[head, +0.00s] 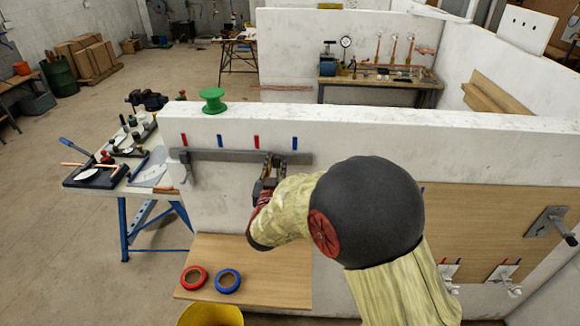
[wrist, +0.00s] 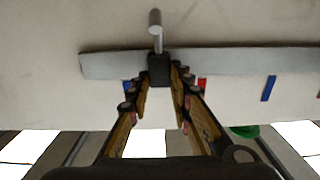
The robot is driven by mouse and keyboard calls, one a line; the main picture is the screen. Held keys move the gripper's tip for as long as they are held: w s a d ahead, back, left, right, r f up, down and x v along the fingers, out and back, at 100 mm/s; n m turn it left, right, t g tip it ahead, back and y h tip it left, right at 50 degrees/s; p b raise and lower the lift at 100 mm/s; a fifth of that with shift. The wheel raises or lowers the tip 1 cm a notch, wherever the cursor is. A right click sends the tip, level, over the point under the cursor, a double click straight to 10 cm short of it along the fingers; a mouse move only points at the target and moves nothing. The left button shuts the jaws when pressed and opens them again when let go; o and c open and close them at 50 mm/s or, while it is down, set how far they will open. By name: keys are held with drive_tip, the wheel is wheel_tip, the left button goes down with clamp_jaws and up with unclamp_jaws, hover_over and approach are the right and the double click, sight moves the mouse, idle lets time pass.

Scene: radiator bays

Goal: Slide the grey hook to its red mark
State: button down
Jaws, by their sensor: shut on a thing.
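A grey rail (head: 228,156) runs along the white wall; it also shows in the wrist view (wrist: 240,61). The grey hook shows in the wrist view as a dark block with a light grey peg (wrist: 155,22) on the rail. My gripper (head: 272,163) is shut on its block, a fingertip on each side, as the wrist view (wrist: 159,78) shows. Above the rail are two red marks (head: 256,142) (head: 184,139) and two blue marks (head: 294,143) (head: 218,138). The held hook is between the right red and right blue marks. In the head view my gripper hides most of it.
A dark grey hook-shaped piece (head: 188,172) hangs at the rail's left end. A green spool (head: 213,100) stands on the wall's top. Below, a wooden shelf (head: 262,273) bears a red tape roll (head: 193,278) and a blue one (head: 227,281). A tool table stands left.

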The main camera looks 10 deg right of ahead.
drive_tip(key=a, duration=0.2)
drive_tip(key=w+a, duration=0.1)
drive_tip(key=a, duration=0.1)
drive_tip(key=w+a, duration=0.1)
drive_tip(key=a, duration=0.1)
drive_tip(key=shift+a, duration=0.2)
drive_tip(key=c, duration=1.7)
unclamp_jaws()
drive_tip(key=shift+o, duration=0.4)
approach(257, 155)
drive_tip(key=v, duration=0.6)
